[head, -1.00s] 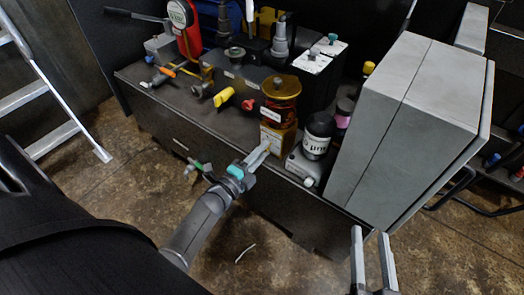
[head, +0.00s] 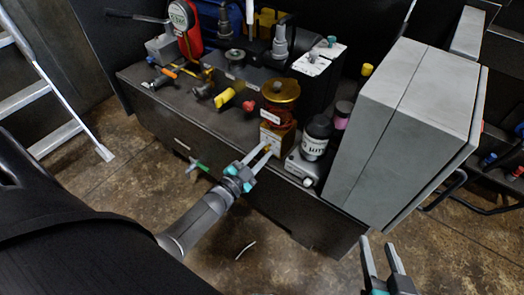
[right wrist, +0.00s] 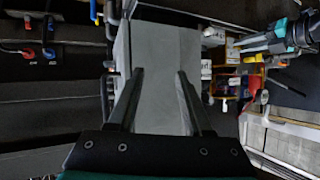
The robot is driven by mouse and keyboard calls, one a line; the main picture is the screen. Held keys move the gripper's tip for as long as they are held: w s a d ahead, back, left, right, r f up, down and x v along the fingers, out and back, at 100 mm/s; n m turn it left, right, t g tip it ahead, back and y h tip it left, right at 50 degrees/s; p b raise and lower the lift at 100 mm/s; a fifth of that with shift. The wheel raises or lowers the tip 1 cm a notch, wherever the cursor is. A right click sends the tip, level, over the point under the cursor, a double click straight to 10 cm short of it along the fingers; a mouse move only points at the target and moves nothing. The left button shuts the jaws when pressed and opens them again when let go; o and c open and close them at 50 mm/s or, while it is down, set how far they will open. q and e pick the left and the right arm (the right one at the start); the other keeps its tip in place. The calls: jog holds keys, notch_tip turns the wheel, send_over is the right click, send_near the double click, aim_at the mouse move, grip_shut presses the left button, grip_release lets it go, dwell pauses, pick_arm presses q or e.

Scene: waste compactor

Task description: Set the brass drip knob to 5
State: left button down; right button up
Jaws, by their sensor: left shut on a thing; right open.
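An amber lubricator with a brass top (head: 281,90) stands on the dark bench, above a tan box with a white label (head: 272,138). My left gripper (head: 262,154) reaches up from below, with its fingertips at the lower front of that box. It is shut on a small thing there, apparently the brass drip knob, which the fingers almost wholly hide. I cannot read any scale or number. My right gripper (head: 382,252) is open and empty, low in front of the grey cabinet; its two fingers also show in the right wrist view (right wrist: 160,85).
A black-and-white canister (head: 316,138) stands just right of the box. A large grey cabinet (head: 405,120) fills the right of the bench. Yellow (head: 225,98) and red (head: 248,106) knobs are on the left. The floor in front is mostly clear.

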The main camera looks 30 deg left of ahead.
pick_arm(q)
jog(key=n, duration=0.3)
jog(key=shift+n, duration=0.4)
jog(key=n, duration=0.3)
jog(key=shift+n+p, duration=0.3)
jog(key=n, duration=0.5)
pick_arm(e)
jog(key=shift+s+d+f+g+h, duration=0.15)
jog(key=shift+d+g+h, duration=0.15)
jog(key=shift+d+g, duration=0.3)
pick_arm(q)
jog(key=shift+n, duration=0.4)
jog(key=c, duration=0.7)
grip_release()
pick_arm(e)
jog(key=shift+f, duration=0.1)
pick_arm(q)
jog(key=shift+s, duration=0.1)
pick_arm(e)
jog(key=shift+s, duration=0.1)
